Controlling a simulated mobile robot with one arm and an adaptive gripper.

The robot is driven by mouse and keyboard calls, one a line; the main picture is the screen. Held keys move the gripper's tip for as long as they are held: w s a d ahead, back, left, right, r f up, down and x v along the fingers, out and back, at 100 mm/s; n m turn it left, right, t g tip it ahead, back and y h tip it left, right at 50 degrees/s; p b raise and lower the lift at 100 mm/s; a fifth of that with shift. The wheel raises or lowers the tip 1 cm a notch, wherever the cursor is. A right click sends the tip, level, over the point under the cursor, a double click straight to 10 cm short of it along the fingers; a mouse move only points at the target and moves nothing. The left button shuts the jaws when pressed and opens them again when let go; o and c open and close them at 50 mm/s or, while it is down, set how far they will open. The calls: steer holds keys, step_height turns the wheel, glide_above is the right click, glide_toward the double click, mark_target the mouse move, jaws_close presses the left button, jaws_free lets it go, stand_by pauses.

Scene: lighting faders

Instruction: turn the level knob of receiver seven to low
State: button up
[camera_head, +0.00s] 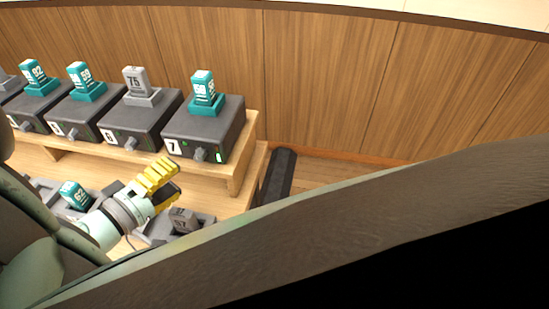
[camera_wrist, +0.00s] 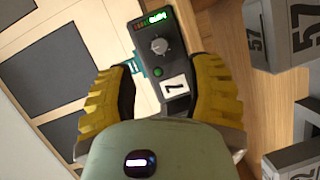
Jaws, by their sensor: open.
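Receiver seven (camera_head: 203,125) is a dark box with a white "7" label, at the right end of the row on the wooden shelf. Its grey level knob (camera_head: 200,155) is on the front face. In the wrist view the knob (camera_wrist: 160,46) sits between a partly green-lit level bar (camera_wrist: 153,20) and a green button (camera_wrist: 158,72); its pointer setting is hard to read. My gripper (camera_head: 172,178), with yellow ridged fingers, is open and empty, in front of and below the receiver. In the wrist view the open fingers (camera_wrist: 166,70) point toward the panel, apart from the knob.
A teal pack (camera_head: 203,86) stands on receiver seven. Receiver six (camera_head: 138,118) and others stand to its left. Below, near my gripper, are a grey pack marked 57 (camera_head: 183,220) and a teal pack marked 62 (camera_head: 74,194). Right of the shelf (camera_head: 240,170) is open floor by a dark block (camera_head: 280,175).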

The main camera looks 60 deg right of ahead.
steer(key=shift+s+a+r, duration=0.1)
steer(key=shift+a+r, duration=0.1)
steer(key=shift+a, duration=1.25)
steer(key=shift+a+r, duration=0.2)
steer(key=shift+a, duration=1.2)
